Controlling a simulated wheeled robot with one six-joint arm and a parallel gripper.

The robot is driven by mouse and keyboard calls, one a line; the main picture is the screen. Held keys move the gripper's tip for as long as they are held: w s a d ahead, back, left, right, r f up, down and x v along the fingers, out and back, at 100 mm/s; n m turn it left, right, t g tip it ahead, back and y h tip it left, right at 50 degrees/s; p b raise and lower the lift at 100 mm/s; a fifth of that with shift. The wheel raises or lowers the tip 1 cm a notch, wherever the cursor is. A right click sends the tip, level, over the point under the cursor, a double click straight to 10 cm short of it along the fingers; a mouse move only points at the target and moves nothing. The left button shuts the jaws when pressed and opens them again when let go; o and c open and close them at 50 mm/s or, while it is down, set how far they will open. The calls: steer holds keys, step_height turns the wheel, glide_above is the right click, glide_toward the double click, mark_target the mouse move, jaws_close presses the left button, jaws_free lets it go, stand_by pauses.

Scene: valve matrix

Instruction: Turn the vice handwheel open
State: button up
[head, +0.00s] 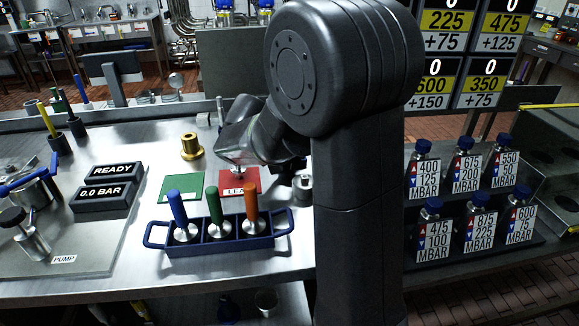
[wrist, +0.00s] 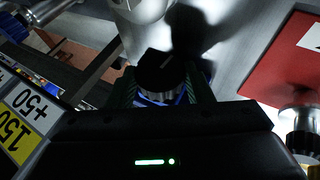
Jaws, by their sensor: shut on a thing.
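In the wrist view, a round black knob with a pale line across its top (wrist: 160,68), which looks like the vice handwheel, sits between the two finger pads of my gripper (wrist: 163,90). The gripper is shut on it, with a pad at each side. Blue and bright metal show just under the knob. A pale metal cylinder (wrist: 140,12) stands beyond it. In the head view my arm hides the gripper, the handwheel and most of the vice. I cannot tell how far the wheel is turned.
A red mat (head: 250,181) and a green mat (head: 181,188) lie on the steel bench, with a brass fitting (head: 191,146) behind. A blue rack (head: 220,243) holds three coloured-handled tools in front. Labelled bottles (head: 470,228) stand at the right.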

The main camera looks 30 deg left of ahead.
steer(key=shift+s+a+f+t+h+b, duration=0.1)
steer(key=shift+f+t+h+b, duration=0.25)
steer(key=shift+t+h+b, duration=0.25)
steer(key=shift+r, duration=0.25)
steer(key=o, duration=1)
steer(key=v, duration=1.4)
steer(key=shift+f+p, duration=0.2)
steer(key=shift+p, duration=0.1)
steer(key=shift+f, duration=0.1)
